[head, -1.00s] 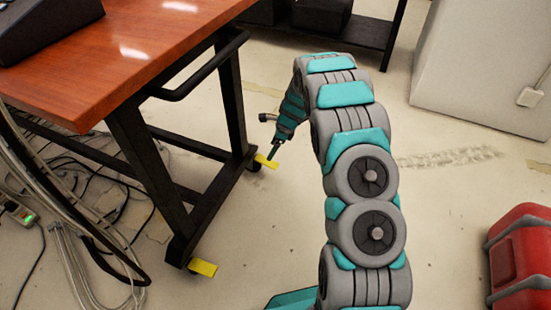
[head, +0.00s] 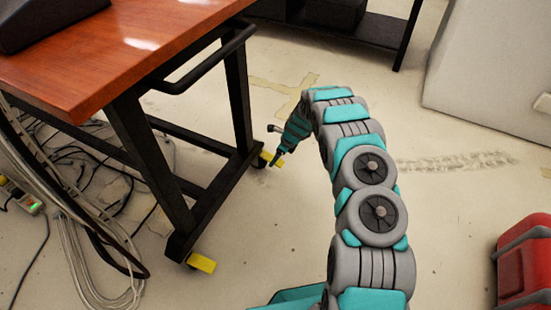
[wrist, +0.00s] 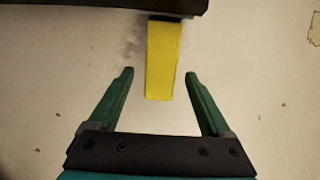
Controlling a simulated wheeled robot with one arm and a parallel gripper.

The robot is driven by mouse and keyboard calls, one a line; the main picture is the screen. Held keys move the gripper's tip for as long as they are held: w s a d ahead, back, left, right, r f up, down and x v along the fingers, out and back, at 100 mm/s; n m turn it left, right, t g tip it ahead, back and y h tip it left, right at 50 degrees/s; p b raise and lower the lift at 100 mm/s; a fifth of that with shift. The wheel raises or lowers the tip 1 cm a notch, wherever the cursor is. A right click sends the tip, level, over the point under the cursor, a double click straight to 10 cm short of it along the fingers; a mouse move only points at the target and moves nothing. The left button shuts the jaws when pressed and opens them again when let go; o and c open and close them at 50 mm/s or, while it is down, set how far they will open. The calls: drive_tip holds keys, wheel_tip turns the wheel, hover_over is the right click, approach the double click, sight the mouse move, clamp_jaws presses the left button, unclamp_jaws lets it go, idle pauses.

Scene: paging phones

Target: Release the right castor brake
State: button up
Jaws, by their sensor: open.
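The right castor brake is a yellow pedal (head: 277,161) at the foot of the table's farther leg in the head view. In the wrist view the yellow pedal (wrist: 163,58) sticks out from under a dark bar, and its free end lies between my two fingers in the picture. My gripper (wrist: 159,74) is open, with one green finger on each side of the pedal and a visible gap at both. I cannot tell whether the fingertips are level with it. My gripper (head: 271,164) is small and low by that castor in the head view. A second yellow pedal (head: 201,262) is at the nearer leg.
The wooden-topped table (head: 120,45) with a black frame stands at the left. Loose cables (head: 90,240) lie under and beside it. A red case (head: 524,260) is at the lower right. A black shelf (head: 345,25) stands at the back.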

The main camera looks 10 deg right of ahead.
drive_tip(key=shift+x, duration=0.8)
drive_tip(key=shift+w, duration=0.1)
clamp_jaws()
idle(0.4)
